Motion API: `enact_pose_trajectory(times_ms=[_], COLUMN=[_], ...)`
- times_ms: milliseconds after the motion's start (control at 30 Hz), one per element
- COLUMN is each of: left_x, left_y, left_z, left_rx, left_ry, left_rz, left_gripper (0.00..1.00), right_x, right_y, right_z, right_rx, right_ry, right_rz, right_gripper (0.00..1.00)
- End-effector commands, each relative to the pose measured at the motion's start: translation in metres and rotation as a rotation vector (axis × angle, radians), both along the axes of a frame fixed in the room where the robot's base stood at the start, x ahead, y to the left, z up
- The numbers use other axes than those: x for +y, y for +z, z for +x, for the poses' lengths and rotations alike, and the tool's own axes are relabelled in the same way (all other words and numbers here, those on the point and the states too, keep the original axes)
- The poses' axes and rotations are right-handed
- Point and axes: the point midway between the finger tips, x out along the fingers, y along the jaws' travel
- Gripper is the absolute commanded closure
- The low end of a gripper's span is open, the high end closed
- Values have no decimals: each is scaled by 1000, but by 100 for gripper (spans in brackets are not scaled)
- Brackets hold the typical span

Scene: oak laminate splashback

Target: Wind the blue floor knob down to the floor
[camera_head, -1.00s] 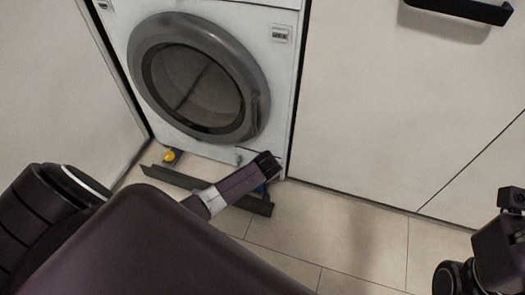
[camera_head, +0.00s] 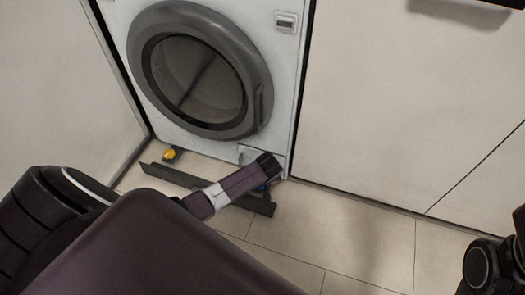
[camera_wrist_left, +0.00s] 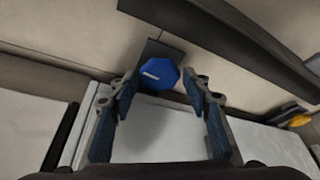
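The blue floor knob (camera_wrist_left: 162,74) is a faceted blue cap with a pale mark, below the front right corner of the white washing machine (camera_head: 205,140). In the head view only a sliver of the knob (camera_head: 263,187) shows beside my left gripper (camera_head: 268,166). In the left wrist view my left gripper (camera_wrist_left: 163,88) is open, with one finger on each side of the knob. Gaps show between the fingers and the knob, so it is not gripped. The knob's underside and its gap to the floor are hidden. My right gripper's fingers are out of view.
A dark plinth strip (camera_head: 160,171) lies on the tiled floor before the machine, close to my left gripper. A yellow knob (camera_head: 170,154) is under the machine's left corner. White cabinet fronts (camera_head: 380,100) stand right; open floor (camera_head: 340,235) lies before them.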

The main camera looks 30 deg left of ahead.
Motion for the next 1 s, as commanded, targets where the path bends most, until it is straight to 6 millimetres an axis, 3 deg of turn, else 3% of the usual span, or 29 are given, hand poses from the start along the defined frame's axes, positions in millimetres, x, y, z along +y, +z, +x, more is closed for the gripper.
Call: enact_pose_trajectory(times_ms=[33, 267, 600, 1000], left_x=[0, 0, 1, 4], left_y=[0, 0, 2, 4], left_z=[0, 0, -2, -4], left_rx=[0, 1, 3, 4], left_ry=[0, 0, -54, -353], left_rz=[0, 1, 1, 0], left_gripper=[63, 88, 88, 88], right_x=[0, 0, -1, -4], right_y=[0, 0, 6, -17], right_z=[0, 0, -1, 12], right_rx=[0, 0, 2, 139], right_ry=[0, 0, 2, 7], right_rz=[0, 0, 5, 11], right_gripper=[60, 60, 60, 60])
